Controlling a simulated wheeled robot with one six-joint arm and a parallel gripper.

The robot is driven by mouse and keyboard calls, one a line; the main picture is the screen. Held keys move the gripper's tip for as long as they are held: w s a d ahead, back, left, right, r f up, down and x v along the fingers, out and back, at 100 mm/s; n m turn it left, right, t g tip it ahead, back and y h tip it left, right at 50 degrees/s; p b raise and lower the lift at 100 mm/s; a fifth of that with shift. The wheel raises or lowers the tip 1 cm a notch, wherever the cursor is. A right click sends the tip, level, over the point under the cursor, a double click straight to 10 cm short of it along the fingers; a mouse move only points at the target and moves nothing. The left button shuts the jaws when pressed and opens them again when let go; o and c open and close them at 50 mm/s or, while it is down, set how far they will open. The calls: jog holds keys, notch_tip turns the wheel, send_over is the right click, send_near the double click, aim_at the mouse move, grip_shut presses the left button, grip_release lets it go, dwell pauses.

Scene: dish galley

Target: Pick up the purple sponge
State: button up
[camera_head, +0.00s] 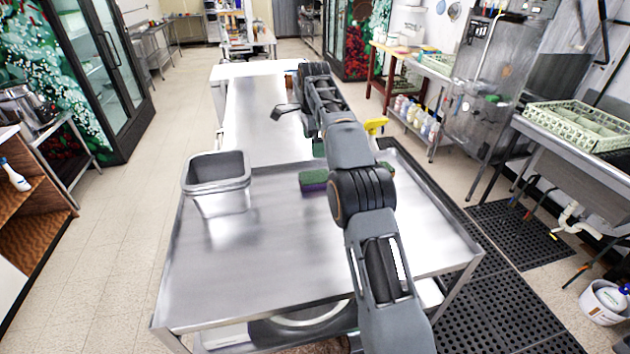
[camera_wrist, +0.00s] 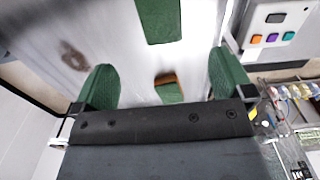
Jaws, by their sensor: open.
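The purple sponge (camera_head: 314,182) lies on the metal table in the head view, left of my arm. Its top is green and its lower side is purple. My gripper (camera_head: 287,110) is held out past it, over the far part of the table. In the wrist view my gripper (camera_wrist: 161,62) is open, with its two green fingers wide apart and nothing between them in contact. A plain green block (camera_wrist: 160,20) and a green block with a brown side (camera_wrist: 168,90) show there. I cannot tell whether either is the purple sponge.
A grey bin (camera_head: 216,172) stands on the table (camera_head: 265,255) left of the sponge. A yellow item (camera_head: 375,126) stands right of my arm. Another green item (camera_head: 319,148) is partly hidden by the arm. The front of the table is clear.

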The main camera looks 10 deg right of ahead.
jog(key=b, duration=0.2)
send_over(315, 176)
notch_tip(315, 176, down, 8)
jog(key=shift+a+r, duration=0.15)
jog(key=shift+r, duration=0.05)
jog(key=shift+f+p, duration=0.45)
jog(key=shift+f, duration=2.35)
jog(key=shift+c, duration=0.4)
jog(key=c, duration=0.9)
